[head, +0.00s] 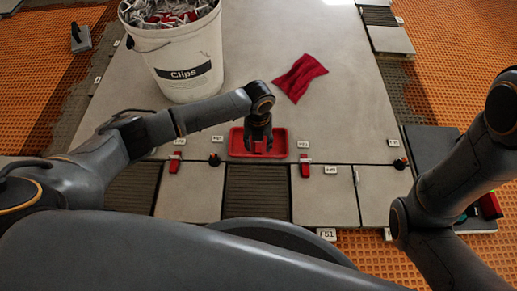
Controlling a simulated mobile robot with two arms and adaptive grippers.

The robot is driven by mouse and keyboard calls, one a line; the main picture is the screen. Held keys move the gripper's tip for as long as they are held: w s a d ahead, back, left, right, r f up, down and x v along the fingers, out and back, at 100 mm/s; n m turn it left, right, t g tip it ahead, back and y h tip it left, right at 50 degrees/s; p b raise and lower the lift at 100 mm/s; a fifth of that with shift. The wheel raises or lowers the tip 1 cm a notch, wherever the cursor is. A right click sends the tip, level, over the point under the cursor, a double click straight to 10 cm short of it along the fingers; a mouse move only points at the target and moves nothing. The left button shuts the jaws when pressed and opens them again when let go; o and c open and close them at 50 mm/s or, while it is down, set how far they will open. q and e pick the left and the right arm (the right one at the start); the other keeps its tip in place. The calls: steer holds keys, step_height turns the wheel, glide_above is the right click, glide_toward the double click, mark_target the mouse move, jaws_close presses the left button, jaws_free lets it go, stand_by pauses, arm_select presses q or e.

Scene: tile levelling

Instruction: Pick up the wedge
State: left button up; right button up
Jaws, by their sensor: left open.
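My left gripper (258,148) is over the red tray (235,150), pointing down with its fingers apart. A small red piece, which looks like a wedge (258,147), shows between the fingers inside the tray. The fingers partly hide it, and I cannot tell whether they touch it. Another red wedge (175,163) sits at a tile joint left of the tray. One more red wedge (305,166) sits at a joint to the right. My right arm shows at the right edge, but its gripper is not in view.
A white bucket (190,72) full of clips stands on the large tile behind my left arm. A red cloth (299,77) lies on the tile (340,110) beyond the tray. A grey trowel-like tool (80,40) is far left. Small white labels mark the joints.

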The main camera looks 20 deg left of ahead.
arm_select(q)
step_height(320, 180, down, 2)
steer(key=shift+f+b, duration=0.15)
steer(key=shift+b, duration=0.35)
steer(key=shift+c, duration=0.2)
steer(key=c, duration=0.9)
steer(key=shift+o, duration=0.2)
steer(key=shift+r, duration=0.2)
